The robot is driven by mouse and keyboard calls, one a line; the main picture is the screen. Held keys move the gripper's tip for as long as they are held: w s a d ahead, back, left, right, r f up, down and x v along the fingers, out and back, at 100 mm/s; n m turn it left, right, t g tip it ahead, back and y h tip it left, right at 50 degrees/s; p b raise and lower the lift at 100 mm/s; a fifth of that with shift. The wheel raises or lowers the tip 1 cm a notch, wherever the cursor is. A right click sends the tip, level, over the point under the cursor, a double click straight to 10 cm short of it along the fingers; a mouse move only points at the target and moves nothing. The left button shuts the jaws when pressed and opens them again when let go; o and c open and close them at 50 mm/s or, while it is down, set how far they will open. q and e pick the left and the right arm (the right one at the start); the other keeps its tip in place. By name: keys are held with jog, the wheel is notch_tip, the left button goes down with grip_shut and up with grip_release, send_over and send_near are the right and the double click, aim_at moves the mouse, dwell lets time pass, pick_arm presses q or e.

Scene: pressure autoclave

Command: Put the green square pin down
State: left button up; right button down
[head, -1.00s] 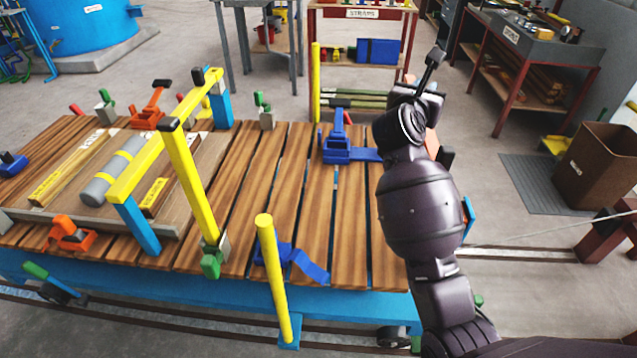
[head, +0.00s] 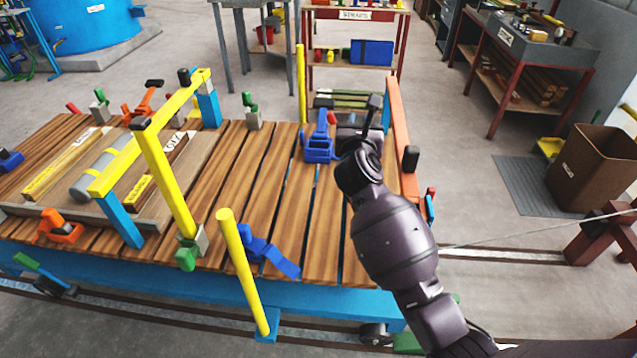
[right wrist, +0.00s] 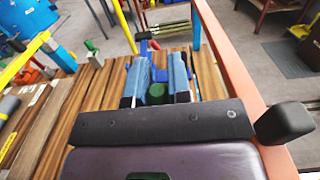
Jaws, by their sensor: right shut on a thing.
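My right gripper (head: 372,108) is over the far right end of the slatted wooden deck, inside the orange rail. The right wrist view shows its two blue-padded fingers (right wrist: 158,82) closed around a green piece, the green square pin (right wrist: 157,93). Only a small dark green end of the pin shows between the pads. In the head view my own gripper and arm hide the pin. I cannot tell whether the pin touches the deck. My left gripper is not in view.
A blue ratchet (head: 319,149) lies on the deck just left of my right gripper. An orange rail (head: 398,130) runs along the deck's right end. A yellow post (head: 245,272) and a yellow frame (head: 165,178) stand farther left. Bare planks (head: 285,190) lie between.

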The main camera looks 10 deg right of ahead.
pick_arm(q)
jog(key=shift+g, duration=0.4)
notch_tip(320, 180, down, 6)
jog(key=b, duration=0.7)
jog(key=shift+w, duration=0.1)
pick_arm(e)
notch_tip(320, 180, down, 19)
jog(key=shift+f, duration=0.35)
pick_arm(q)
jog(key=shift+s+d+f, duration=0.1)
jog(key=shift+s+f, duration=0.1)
pick_arm(e)
jog(key=c, duration=1.1)
grip_release()
jog(key=shift+o, duration=0.2)
